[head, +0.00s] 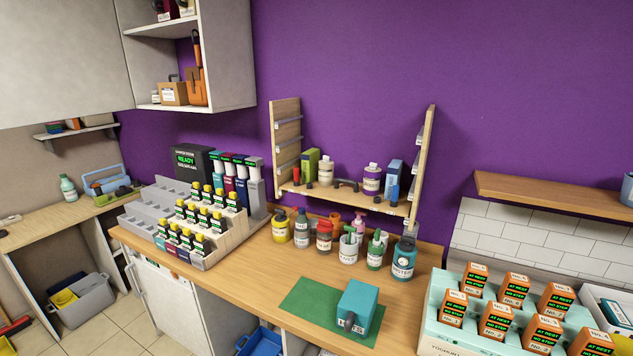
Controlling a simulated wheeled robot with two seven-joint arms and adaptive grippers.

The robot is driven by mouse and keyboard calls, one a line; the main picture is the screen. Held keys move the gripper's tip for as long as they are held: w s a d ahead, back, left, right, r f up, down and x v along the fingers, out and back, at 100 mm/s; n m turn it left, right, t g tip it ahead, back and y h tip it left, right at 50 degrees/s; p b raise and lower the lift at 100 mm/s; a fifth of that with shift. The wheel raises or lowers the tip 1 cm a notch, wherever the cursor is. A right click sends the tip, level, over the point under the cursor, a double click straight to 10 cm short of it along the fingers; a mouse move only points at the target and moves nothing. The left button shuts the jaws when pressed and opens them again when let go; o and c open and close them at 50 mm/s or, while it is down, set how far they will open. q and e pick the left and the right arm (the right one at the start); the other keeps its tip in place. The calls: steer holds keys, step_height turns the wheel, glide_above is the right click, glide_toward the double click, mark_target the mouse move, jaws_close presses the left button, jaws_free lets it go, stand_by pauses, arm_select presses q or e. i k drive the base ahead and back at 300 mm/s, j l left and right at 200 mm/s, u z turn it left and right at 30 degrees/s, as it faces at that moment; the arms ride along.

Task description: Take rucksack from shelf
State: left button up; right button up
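I cannot make out a rucksack for certain. An orange item (196,88) with a tall dark upper part stands in the open wall cabinet (240,92) at the upper left, beside a brown box (173,93); its kind is unclear. A small wooden shelf (345,200) on the counter holds bottles, boxes and small tools. A grey wall shelf (85,131) at the far left carries a few flat items. Neither of my grippers is in view.
The wooden counter (262,262) carries a stepped bottle rack (205,232), several bottles, and a teal box (358,303) on a green mat (308,300). Orange boxes stand in a pale tray (436,312) at right. A grey bin (85,305) sits at lower left.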

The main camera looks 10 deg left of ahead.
mark_target(195, 76)
steer(key=i+j+z, duration=0.1)
steer(key=j, duration=0.75)
steer(key=i+j+z, duration=0.1)
steer(key=j, duration=0.75)
steer(key=i+j+z, duration=0.1)
steer(key=j, duration=0.75)
steer(key=i+j+z, duration=0.1)
steer(key=j, duration=0.8)
steer(key=i+j, duration=0.1)
steer(key=j, duration=0.25)
steer(key=i+j+z, duration=0.1)
steer(key=j, duration=0.3)
steer(key=i+j, duration=0.15)
steer(key=j, duration=0.2)
steer(key=i+j, duration=0.15)
steer(key=j, duration=0.15)
steer(key=i+j+z, duration=0.1)
steer(key=i+j, duration=0.1)
steer(key=j, duration=0.05)
